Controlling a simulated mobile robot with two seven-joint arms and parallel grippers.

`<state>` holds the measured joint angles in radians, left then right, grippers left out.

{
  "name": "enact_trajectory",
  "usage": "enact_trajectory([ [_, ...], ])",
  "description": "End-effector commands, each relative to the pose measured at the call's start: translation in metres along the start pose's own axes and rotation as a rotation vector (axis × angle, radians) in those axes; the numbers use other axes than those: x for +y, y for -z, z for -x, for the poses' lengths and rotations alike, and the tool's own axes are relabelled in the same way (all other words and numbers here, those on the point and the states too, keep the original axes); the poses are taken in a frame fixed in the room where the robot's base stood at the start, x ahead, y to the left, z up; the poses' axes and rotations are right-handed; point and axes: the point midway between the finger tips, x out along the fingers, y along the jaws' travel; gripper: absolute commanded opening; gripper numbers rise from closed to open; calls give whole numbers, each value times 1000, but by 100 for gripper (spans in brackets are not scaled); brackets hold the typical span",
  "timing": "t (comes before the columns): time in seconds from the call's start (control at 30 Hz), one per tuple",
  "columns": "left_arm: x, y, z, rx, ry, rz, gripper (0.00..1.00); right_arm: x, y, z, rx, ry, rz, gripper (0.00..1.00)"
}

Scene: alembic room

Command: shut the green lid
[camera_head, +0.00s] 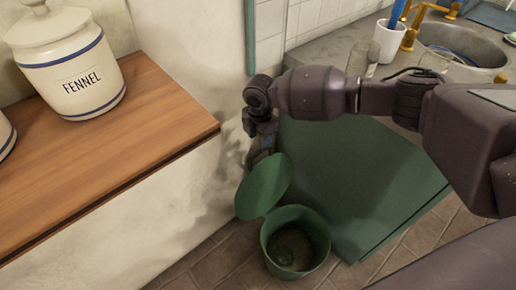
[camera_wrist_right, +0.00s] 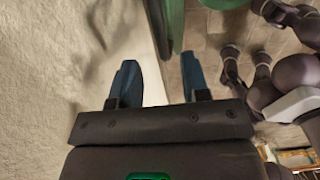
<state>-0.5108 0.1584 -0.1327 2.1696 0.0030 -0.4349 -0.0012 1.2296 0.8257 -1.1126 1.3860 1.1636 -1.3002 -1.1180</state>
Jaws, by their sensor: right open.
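A round green bin (camera_head: 295,247) stands on the floor, open at the top, with a dark inside. Its green lid (camera_head: 263,186) is tilted up and back at the bin's upper left. My right gripper (camera_head: 262,148) is just above and behind the lid's upper edge, close to the pale wall. In the right wrist view its two blue fingers (camera_wrist_right: 159,75) are apart with nothing between them. A green edge shows at the top of that view, and I cannot tell which part it is. Whether the gripper touches the lid is unclear. My left gripper is not in view.
A green cabinet (camera_head: 355,185) stands right of the bin under a grey counter with a sink (camera_head: 455,45) and white cup (camera_head: 389,42). At left, a wooden shelf (camera_head: 110,130) holds a FENNEL jar (camera_head: 75,65). Tiled floor (camera_head: 215,262) is clear left of the bin.

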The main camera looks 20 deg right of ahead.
Motion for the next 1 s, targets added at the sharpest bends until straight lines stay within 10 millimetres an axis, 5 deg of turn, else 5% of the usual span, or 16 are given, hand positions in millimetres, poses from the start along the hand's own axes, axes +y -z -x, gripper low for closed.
enact_trajectory([
  [0.1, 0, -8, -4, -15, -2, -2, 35, -2, 1, -27, 3, 8, 0, 42],
  [0.3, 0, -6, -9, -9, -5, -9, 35, -1, 1, -52, 2, 6, -1, 42],
  [0.8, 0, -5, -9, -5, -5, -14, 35, 0, 0, -60, 0, -1, 0, 42],
  [1.0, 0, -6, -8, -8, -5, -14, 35, 0, 0, -60, 1, 0, 0, 12],
])
